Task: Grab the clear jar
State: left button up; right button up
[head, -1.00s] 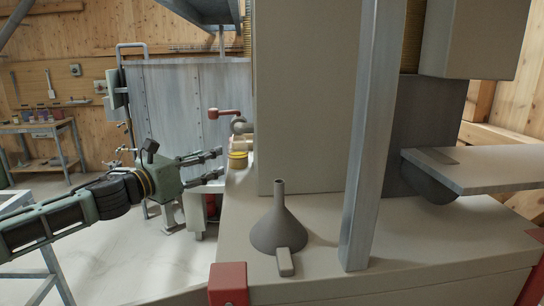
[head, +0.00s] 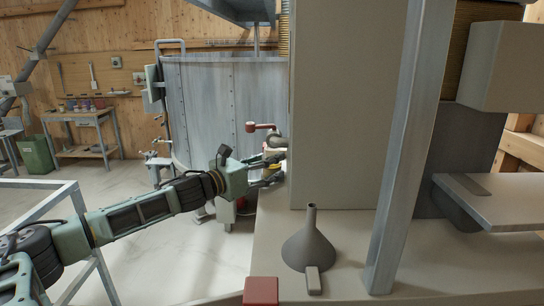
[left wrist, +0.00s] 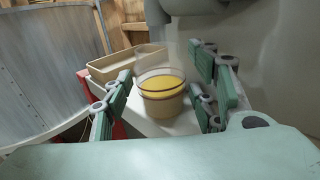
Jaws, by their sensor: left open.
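The clear jar (left wrist: 161,95) with yellow contents stands upright on a pale ledge in the left wrist view. It sits between the two green fingers of my left gripper (left wrist: 162,72), with a visible gap on each side. In the head view my left gripper (head: 279,169) is open beside the tall beige housing, at the ledge. There the jar is mostly hidden behind the fingers, and only a bit of yellow shows. My right gripper is not in view.
A tan tray (left wrist: 112,65) stands behind the jar. A grey funnel (head: 309,246) stands on the beige top, near a red block (head: 261,290). The beige housing (head: 338,110) rises right of my left gripper. A metal tank (head: 222,100) stands behind.

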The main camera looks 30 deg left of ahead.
pick_arm(q)
jog(key=shift+w+d, duration=0.1)
jog(key=shift+w, duration=0.2)
jog(key=shift+s, duration=0.15)
jog(key=shift+c, duration=0.4)
jog(key=shift+c, duration=0.9)
jog(key=c, duration=0.8)
jog(key=shift+r, duration=0.1)
jog(key=shift+c, duration=0.2)
